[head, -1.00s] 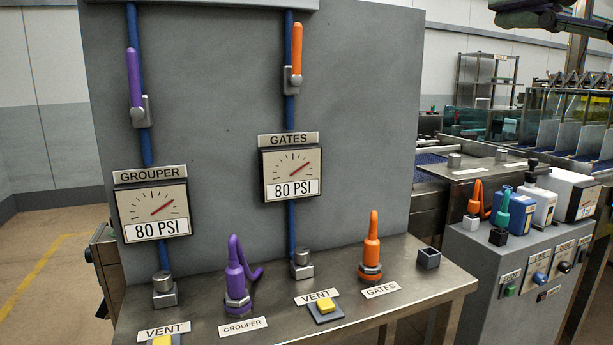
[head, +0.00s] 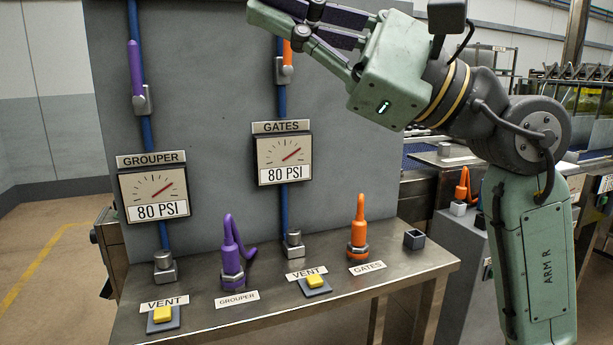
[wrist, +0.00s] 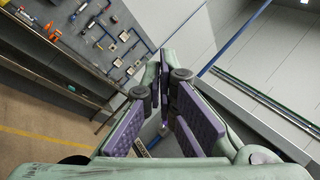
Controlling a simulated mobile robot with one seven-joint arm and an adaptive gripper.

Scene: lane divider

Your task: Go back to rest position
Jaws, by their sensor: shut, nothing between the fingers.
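My green and purple gripper (head: 275,12) is at the top of the head view, above the bench and in front of the upper panel. Its fingers point to the upper left, near the orange valve handle (head: 288,55), and hide part of it. Whether they touch the handle I cannot tell. In the wrist view the fingertips (wrist: 165,62) come together and hold nothing. My arm rises from the lower right and bends at the top.
The grey panel (head: 225,110) has two gauges at 80 PSI, GROUPER (head: 153,193) and GATES (head: 283,158). The steel bench (head: 330,312) bears a purple plug (head: 231,255), an orange plug (head: 358,230) and yellow vent buttons (head: 162,314). Open floor (head: 50,270) lies left.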

